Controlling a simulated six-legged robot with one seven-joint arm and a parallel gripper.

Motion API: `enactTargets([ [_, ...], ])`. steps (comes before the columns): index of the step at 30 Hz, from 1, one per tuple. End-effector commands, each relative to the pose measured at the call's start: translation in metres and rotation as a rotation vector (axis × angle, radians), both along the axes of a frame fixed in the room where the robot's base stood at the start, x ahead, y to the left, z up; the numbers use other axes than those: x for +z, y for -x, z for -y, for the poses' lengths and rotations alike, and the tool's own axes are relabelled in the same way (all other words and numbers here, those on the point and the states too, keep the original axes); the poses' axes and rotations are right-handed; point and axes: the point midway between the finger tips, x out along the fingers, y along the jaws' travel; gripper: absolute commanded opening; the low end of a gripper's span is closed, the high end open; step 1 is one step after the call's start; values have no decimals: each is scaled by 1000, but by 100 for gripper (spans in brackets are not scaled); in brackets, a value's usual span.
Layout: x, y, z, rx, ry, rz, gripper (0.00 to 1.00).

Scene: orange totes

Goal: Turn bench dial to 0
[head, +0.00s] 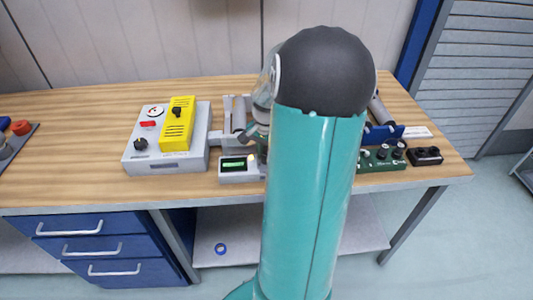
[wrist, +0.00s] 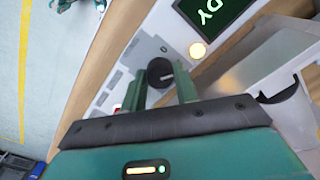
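My gripper (wrist: 160,88) is open, with one green finger on each side of the dial's near part. I cannot tell whether either finger touches it. The dial's scale is not readable.
The wooden bench (head: 70,120) also holds a grey box (head: 180,166) with a yellow unit (head: 178,125), a green knobbed board (head: 381,159) and a small black box (head: 425,156). Blue drawers (head: 95,245) are below. The bench's left part is mostly clear.

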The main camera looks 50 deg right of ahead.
Motion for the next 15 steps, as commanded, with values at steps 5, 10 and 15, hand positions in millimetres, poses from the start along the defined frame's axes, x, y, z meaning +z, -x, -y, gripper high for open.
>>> enactTargets([
  [5,0,0,0,10,0,0,7],
  [10,0,0,0,54,1,0,7],
  [15,1,-1,0,147,1,0,7],
])
